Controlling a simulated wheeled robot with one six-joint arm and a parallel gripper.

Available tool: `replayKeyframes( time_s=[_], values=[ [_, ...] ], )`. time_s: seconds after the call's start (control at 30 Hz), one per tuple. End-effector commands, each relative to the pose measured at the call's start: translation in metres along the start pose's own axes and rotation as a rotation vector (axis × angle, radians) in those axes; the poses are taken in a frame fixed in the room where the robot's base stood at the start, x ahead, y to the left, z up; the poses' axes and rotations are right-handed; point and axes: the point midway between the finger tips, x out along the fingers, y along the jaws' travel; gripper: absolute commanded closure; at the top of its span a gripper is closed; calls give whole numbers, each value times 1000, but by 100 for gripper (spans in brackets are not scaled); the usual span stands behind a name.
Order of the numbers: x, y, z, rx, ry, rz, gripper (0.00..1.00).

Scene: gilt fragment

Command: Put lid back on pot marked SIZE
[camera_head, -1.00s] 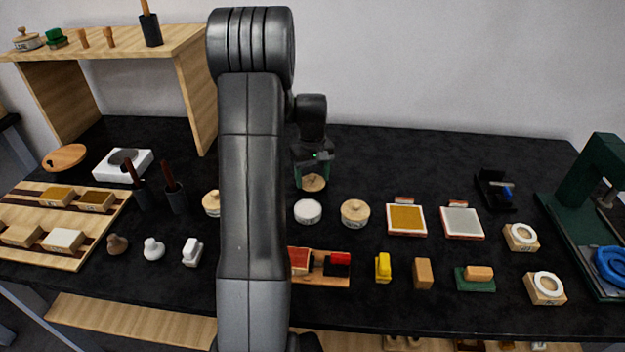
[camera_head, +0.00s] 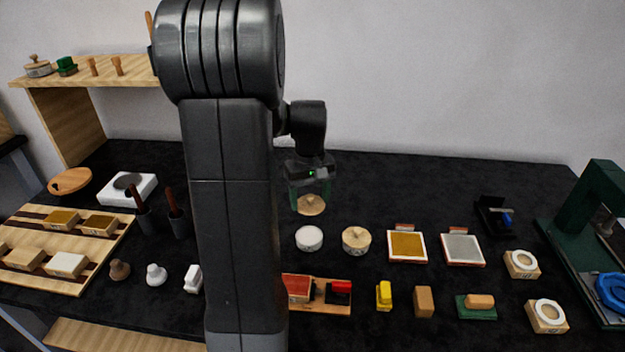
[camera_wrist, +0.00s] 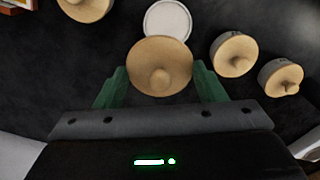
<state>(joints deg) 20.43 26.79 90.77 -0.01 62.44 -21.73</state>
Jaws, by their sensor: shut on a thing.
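My gripper (camera_head: 311,196) is shut on a round wooden lid (camera_head: 311,206) with a knob. In the wrist view the lid (camera_wrist: 158,68) sits between the green fingers of my gripper (camera_wrist: 159,84). In the head view the lid is held above the table, behind a white round pot (camera_head: 309,238) with a pale top and no lid. This pot (camera_wrist: 168,20) shows just beyond the lid in the wrist view, partly covered by it. Marks on its side are too small to read.
A lidded pot (camera_head: 356,240) stands right of the open pot. Two more lidded pots (camera_wrist: 234,53) (camera_wrist: 280,77) show in the wrist view. A wooden rack with red items (camera_head: 318,292) lies in front. The black table (camera_head: 400,180) is clear behind.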

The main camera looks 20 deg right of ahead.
Motion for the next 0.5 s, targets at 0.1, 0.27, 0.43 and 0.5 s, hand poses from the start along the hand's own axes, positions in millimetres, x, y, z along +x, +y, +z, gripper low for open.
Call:
replayKeyframes(
  time_s=[0.1, 0.27, 0.43, 0.5],
  values=[
    [0, -8, 16, 1, 0, 0, 58],
    [2, -13, 26, 1, 0, 0, 58],
    [6, -14, 28, 1, 0, 0, 58],
    [10, -14, 28, 1, 0, 0, 58]
  ],
)
